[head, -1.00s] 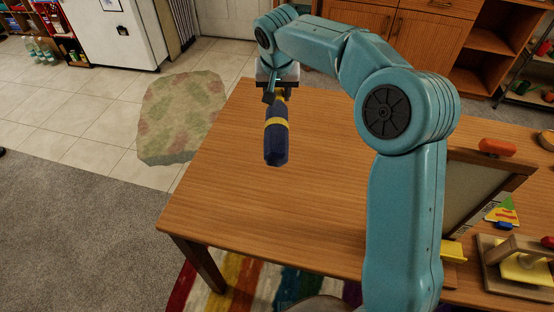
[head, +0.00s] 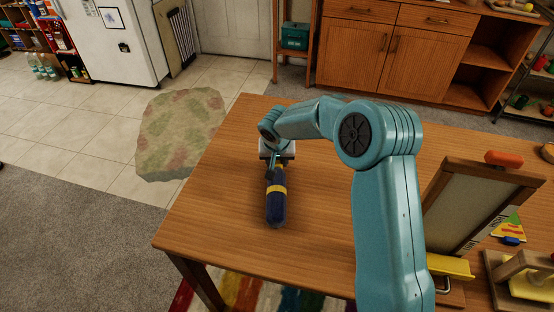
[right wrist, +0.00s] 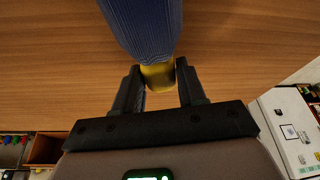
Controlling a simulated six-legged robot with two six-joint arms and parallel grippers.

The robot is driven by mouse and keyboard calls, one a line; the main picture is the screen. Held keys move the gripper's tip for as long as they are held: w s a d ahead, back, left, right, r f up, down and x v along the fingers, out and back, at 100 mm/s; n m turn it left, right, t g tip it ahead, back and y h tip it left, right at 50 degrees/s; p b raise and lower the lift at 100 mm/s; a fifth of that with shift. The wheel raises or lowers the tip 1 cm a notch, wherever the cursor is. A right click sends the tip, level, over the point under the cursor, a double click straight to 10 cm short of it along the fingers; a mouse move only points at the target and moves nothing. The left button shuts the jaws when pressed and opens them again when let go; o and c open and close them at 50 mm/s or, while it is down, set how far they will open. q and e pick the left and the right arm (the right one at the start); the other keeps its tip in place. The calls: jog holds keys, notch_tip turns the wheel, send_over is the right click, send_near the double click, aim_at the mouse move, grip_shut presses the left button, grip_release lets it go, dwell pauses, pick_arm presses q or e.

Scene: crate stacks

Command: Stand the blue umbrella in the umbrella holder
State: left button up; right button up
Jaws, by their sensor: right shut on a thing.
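The blue umbrella (head: 277,209) is folded, dark blue with a yellow band, and appears over the wooden table (head: 230,195). My right gripper (head: 275,180) is shut on it at the end away from me, and the body points toward me. In the right wrist view, the fingers (right wrist: 159,82) sit on both sides of the umbrella's yellow part (right wrist: 158,76), with the blue body (right wrist: 148,25) beyond. I cannot tell whether the umbrella touches the tabletop. No umbrella holder shows in either view. My left gripper is out of view.
The table's left and middle are clear.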

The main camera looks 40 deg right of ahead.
jog(key=shift+r, duration=0.1)
jog(key=shift+f, duration=0.2)
jog(key=o, duration=1.2)
jog(key=shift+r, duration=0.1)
jog(key=shift+r, duration=0.4)
jog(key=v, duration=1.1)
jog(key=shift+s+a+r, duration=0.15)
jog(key=shift+s, duration=0.05)
